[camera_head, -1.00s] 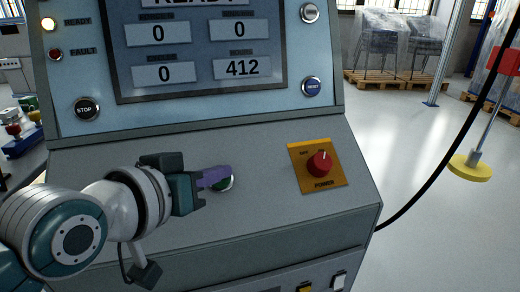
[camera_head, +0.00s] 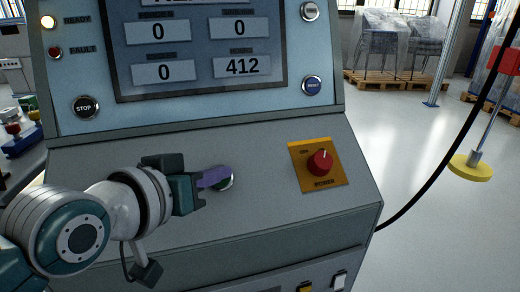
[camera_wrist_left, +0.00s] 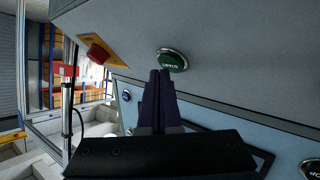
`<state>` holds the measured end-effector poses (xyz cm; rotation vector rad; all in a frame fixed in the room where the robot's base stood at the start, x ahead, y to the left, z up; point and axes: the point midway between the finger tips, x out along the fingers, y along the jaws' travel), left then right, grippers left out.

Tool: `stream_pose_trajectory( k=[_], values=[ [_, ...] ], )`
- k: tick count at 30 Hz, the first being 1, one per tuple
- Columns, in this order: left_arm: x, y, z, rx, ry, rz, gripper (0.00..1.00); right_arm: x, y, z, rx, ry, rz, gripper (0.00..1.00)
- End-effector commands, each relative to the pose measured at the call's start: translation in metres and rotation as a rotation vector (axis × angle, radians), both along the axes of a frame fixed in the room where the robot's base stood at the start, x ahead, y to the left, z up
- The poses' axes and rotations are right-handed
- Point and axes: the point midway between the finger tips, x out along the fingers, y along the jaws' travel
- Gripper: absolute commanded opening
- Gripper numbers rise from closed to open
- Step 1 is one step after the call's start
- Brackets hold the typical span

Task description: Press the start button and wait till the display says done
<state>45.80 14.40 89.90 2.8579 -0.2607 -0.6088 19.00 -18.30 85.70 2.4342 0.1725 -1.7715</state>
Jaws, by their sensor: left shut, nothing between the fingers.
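The green start button (camera_head: 224,183) with a silver rim sits on the sloped grey panel, partly hidden behind my left gripper (camera_head: 214,178). My left gripper is shut and empty, with its purple fingertips at the button in the head view. In the left wrist view the start button (camera_wrist_left: 171,60) shows just beyond the closed fingertips (camera_wrist_left: 160,73); I cannot tell if they touch. The display (camera_head: 198,48) reads 0, 0, 0 and 412; its top line is cut off by the picture edge. My right gripper is not in view.
A red power knob (camera_head: 320,162) on a yellow plate is to the right. A STOP button (camera_head: 86,107) and a blue RESET button (camera_head: 312,86) flank the display. The READY lamp (camera_head: 47,22) is lit; the FAULT lamp (camera_head: 55,53) looks unlit. A black cable (camera_head: 440,180) hangs at right.

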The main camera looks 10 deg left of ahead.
Motion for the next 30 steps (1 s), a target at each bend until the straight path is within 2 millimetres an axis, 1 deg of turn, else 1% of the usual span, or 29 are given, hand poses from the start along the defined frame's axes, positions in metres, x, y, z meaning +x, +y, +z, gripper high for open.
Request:
stream_pose_trajectory(
  k=[22,30],
  values=[
    [0.0037,0.0019,-0.0067,0.0,-0.001,0.0,0.0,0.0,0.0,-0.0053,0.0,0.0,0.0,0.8],
    [0.0034,0.0019,-0.0063,0.0,0.0,0.0,0.0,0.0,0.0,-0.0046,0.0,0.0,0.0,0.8]
  ],
)
